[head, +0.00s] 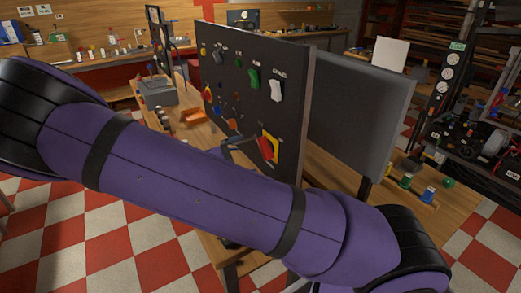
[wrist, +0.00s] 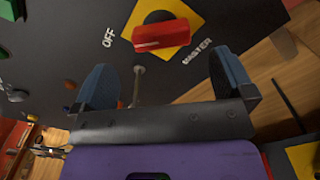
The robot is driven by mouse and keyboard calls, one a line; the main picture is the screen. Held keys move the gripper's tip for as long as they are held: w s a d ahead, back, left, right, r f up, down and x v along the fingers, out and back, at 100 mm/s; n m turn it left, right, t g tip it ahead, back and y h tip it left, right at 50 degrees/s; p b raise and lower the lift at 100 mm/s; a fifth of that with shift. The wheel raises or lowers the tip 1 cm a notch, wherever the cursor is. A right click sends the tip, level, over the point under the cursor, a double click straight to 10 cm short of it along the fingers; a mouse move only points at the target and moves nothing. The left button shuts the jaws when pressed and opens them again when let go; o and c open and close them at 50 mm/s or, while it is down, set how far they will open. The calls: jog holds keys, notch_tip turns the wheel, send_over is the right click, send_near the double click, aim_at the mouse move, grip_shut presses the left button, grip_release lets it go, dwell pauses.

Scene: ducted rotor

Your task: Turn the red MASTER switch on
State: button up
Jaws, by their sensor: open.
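The red MASTER switch (wrist: 160,35) is a red bar handle on a yellow plate (wrist: 187,14), fixed to a dark upright panel. The words OFF and MASTER are printed beside it in the wrist view. In the head view the red switch (head: 266,148) and its yellow plate show low on the panel's right part, just above my arm. My gripper (wrist: 160,63) is open, with its two blue fingers apart and nothing between them. The switch lies beyond the fingertips, between their lines, apparently untouched. In the head view my arm hides most of the gripper.
The dark panel (head: 222,75) carries several other coloured switches, including a green one (head: 254,77) and a white one (head: 277,88) near the top. A grey board (head: 345,115) stands behind it. The wooden bench (head: 445,205) holds small coloured items at right.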

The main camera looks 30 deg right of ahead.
aim_at(262, 150)
jog(key=d, duration=0.6)
jog(key=shift+d, duration=0.3)
jog(key=c, duration=0.8)
